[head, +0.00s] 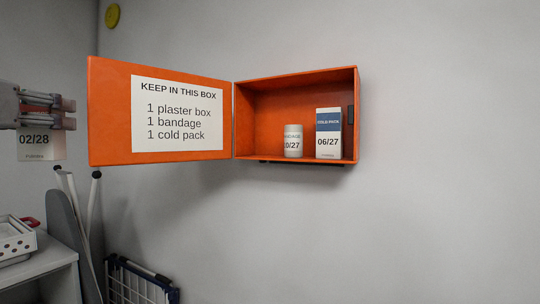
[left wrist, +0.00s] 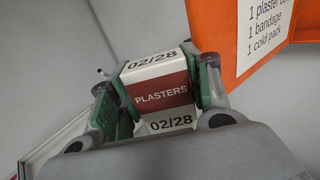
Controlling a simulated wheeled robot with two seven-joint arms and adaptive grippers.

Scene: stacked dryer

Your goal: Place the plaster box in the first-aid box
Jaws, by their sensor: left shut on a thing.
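The orange first-aid box (head: 295,83) hangs on the wall with its door (head: 110,110) swung open to the left. A bandage roll (head: 293,140) marked 10/27 and a cold pack (head: 328,134) marked 06/27 stand inside on its floor, toward the right. My left gripper (head: 68,114) is at the far left, left of the open door, and is shut on the plaster box (head: 40,146), marked 02/28. In the left wrist view the plaster box (left wrist: 160,94) sits between the green finger pads, with a dark red PLASTERS band. My right gripper is not in view.
A sheet (head: 178,114) on the door lists 1 plaster box, 1 bandage and 1 cold pack. The left part of the box floor is bare. A white basket (head: 15,242), an ironing board (head: 68,240) and a folded rack (head: 140,280) are lower left.

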